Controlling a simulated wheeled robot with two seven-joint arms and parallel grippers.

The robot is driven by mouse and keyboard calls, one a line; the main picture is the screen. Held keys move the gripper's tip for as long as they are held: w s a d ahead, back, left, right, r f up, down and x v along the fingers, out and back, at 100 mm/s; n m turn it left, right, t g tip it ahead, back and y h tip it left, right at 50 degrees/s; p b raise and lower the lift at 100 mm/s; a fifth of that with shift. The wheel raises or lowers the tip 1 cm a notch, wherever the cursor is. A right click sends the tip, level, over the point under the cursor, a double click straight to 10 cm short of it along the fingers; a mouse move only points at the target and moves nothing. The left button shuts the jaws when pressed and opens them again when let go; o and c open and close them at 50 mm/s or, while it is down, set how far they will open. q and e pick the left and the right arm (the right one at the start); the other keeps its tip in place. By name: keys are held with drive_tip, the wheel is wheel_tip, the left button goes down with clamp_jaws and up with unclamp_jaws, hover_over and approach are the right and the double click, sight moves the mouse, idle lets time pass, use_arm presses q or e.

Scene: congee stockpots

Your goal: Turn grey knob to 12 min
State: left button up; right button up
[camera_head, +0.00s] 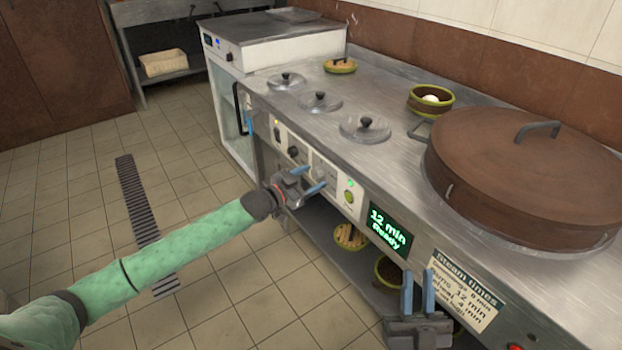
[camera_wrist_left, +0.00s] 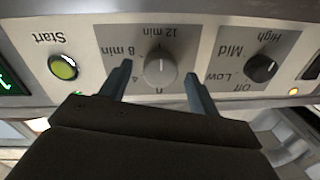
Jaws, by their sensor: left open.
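The grey knob (camera_wrist_left: 160,68) sits on a grey dial plate with 12 min, 8 min and 4 marks, upside down in the left wrist view. Its pointer is too small to read surely. My left gripper (camera_head: 308,179) is open at the control panel; in the wrist view its fingers (camera_wrist_left: 156,76) stand on either side of the knob, with gaps showing. The green display (camera_head: 390,228) reads "12 min Ready". My right gripper (camera_head: 418,293) is open and empty in front of the counter at the lower right.
A black knob (camera_wrist_left: 261,68) with Off, Low, Mid and High marks is beside the dial. The green Start button (camera_wrist_left: 63,66) is on its other side. A steam times sign (camera_head: 465,292) and large brown lid (camera_head: 490,165) are to the right.

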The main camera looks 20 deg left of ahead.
use_arm(q)
drive_tip(key=v, duration=0.7)
drive_tip(key=shift+p, duration=0.35)
use_arm(e)
wheel_tip(320, 180, down, 8)
drive_tip(key=w+a+g+h, duration=0.1)
drive_tip(key=w+g, duration=0.2)
use_arm(q)
drive_tip(key=shift+s+a, duration=0.1)
drive_tip(key=shift+s, duration=0.05)
use_arm(e)
drive_tip(key=shift+a, duration=0.1)
drive_tip(key=shift+s, duration=0.1)
